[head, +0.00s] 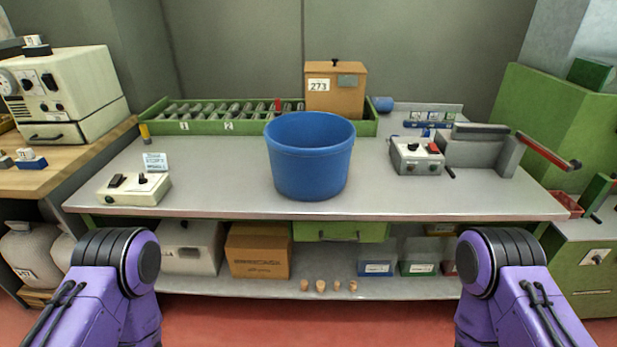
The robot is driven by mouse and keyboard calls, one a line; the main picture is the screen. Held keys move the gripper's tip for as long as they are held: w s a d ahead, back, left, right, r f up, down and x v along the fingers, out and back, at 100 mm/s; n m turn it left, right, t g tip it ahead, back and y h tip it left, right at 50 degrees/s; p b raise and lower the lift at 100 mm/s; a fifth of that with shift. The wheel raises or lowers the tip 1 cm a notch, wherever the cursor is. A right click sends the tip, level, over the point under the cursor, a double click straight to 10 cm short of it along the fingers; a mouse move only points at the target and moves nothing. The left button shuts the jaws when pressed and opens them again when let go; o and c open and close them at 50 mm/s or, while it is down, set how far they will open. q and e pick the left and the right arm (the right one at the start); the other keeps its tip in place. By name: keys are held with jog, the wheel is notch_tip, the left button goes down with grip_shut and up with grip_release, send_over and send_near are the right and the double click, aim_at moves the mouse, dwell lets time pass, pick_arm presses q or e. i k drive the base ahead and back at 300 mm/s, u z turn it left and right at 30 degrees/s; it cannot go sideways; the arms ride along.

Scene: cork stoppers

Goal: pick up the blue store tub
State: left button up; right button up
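The blue store tub (310,170) stands upright on the grey workbench (225,190), near the middle of its top. It is round, wider at the rim than at the base, and its open mouth faces up. The part of its inside that shows looks empty; its floor is hidden by the near wall. Purple links of my two arms show at the lower left and lower right, apart from the tub and in front of the bench. Neither of my grippers is in the picture.
A green roller tray (205,128) and a brown box (336,90) stand behind the tub. A control box (134,188) lies left, a grey clamp device (470,150) right. Several corks (321,286) lie on the lower shelf. Bench top beside the tub is clear.

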aim_at(310, 152)
jog(key=u, duration=1.05)
jog(key=i, duration=0.6)
jog(key=z, duration=0.65)
